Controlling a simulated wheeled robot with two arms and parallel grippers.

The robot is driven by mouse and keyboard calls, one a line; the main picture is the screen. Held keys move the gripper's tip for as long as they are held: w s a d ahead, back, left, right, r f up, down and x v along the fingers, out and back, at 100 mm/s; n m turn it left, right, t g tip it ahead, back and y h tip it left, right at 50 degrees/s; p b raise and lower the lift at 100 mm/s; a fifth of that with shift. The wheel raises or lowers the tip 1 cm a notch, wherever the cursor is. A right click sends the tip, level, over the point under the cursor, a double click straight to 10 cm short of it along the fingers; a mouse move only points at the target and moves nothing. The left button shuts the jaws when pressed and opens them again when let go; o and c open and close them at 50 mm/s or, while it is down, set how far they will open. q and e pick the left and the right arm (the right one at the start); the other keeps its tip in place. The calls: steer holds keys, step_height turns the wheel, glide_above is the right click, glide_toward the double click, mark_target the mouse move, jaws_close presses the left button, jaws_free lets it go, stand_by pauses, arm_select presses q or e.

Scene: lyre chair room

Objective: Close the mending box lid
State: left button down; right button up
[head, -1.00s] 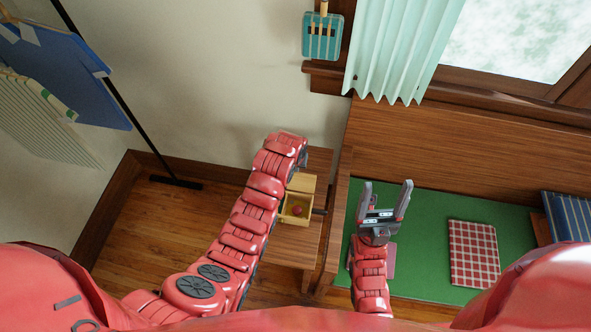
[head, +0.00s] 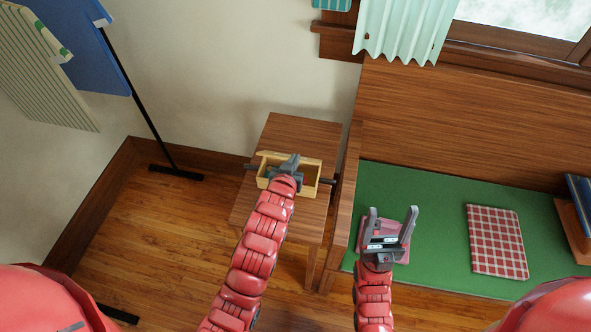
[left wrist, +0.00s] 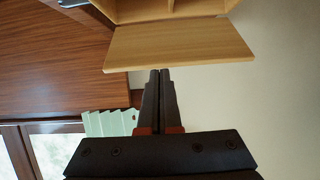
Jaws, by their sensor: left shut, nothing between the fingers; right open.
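The mending box (head: 309,186) is a light wooden box standing open on a small wooden table. In the left wrist view its divided inside (left wrist: 150,9) shows at the top edge. Its lid (left wrist: 180,45) is a flat pale panel, swung open from the box. My left gripper (head: 291,160) is over the box in the head view, shut and empty, and hides part of the box and lid. In the left wrist view its closed fingertips (left wrist: 160,72) are at the lid's free edge; I cannot tell whether they touch. My right gripper (head: 390,222) is open and empty over the green bench.
The small table (head: 300,130) has bare top behind the box. Dark handle-like bars (head: 327,181) stick out at the box's sides. A green bench seat (head: 435,215) with a checked cloth (head: 496,241) lies right. A black stand (head: 150,120) is at left.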

arm_select(q)
steer(key=shift+s+a+f+t+h+b, duration=0.15)
steer(key=shift+s+f+t+b, duration=0.5)
steer(key=shift+f+b, duration=0.7)
steer(key=shift+s+a+f+t+h+b, duration=0.1)
steer(key=shift+s+f+t+b, duration=0.7)
steer(key=shift+b, duration=1)
steer(key=shift+s+a+f+t+h+b, duration=0.15)
steer(key=shift+s+f+t+b, duration=0.35)
steer(key=shift+f+b, duration=0.95)
steer(key=shift+w+r, duration=0.1)
